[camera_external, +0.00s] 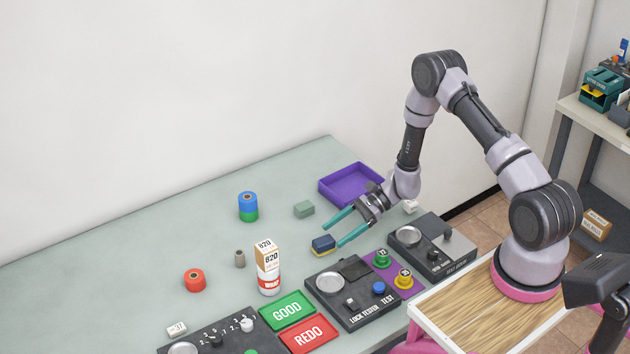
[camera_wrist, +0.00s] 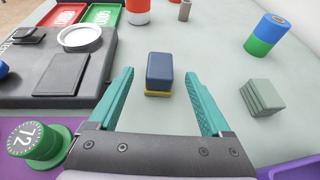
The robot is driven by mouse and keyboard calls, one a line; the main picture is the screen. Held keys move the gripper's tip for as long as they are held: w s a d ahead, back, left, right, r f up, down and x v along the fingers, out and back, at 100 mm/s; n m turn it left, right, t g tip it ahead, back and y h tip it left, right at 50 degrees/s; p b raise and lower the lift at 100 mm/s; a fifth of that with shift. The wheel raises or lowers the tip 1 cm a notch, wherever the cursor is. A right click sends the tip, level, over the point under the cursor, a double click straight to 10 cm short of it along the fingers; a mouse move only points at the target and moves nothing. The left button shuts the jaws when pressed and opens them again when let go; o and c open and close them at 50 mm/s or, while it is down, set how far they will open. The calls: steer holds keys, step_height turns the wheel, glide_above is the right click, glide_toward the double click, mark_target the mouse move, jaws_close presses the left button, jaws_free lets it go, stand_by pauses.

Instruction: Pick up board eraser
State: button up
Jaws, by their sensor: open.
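The board eraser, a small block with a dark blue body and a yellow underside, lies on the grey-green table. The eraser (camera_external: 323,243) is just in front of my gripper (camera_external: 334,235) in the external view. In the wrist view the eraser (camera_wrist: 159,72) shows between the two teal fingers of my gripper (camera_wrist: 158,74), with a gap on each side. The fingers are spread wide and hold nothing. They do not appear to touch the eraser; their exact height above the table is hard to tell.
A green-grey block (camera_external: 304,209) and a blue-green roll (camera_external: 248,206) stand behind the eraser. A lock tester (camera_external: 352,290) lies in front. A purple tray (camera_external: 350,184) is beyond my gripper. A white bottle (camera_external: 268,267) stands left, with bare table between.

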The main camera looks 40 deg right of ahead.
mark_target(331, 238)
steer(key=x, duration=0.5)
steer(key=shift+a+f, duration=0.1)
steer(key=shift+f, duration=0.2)
jaws_close()
steer(key=shift+r, duration=0.1)
